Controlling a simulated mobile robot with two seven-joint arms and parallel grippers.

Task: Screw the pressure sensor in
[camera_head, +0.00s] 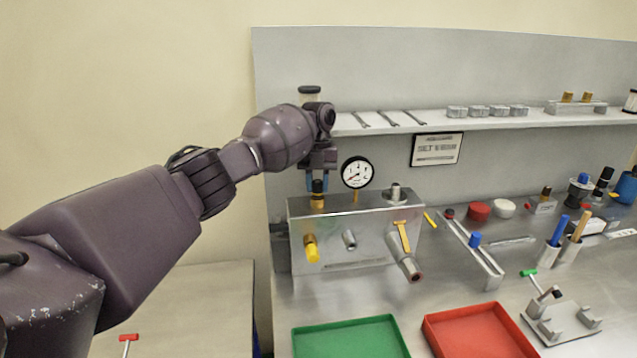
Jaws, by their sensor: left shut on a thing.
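The pressure sensor (318,187), with a black body above a brass-coloured base, stands upright at the top left of the grey metal manifold block (350,240). My right gripper is not in view.
A pressure gauge (357,172) stands close to the right of my gripper. A yellow-handled valve (403,240) and a yellow fitting (312,249) stick out of the block's front. A shelf (470,123) runs behind. Green (350,340) and red (480,335) trays lie in front.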

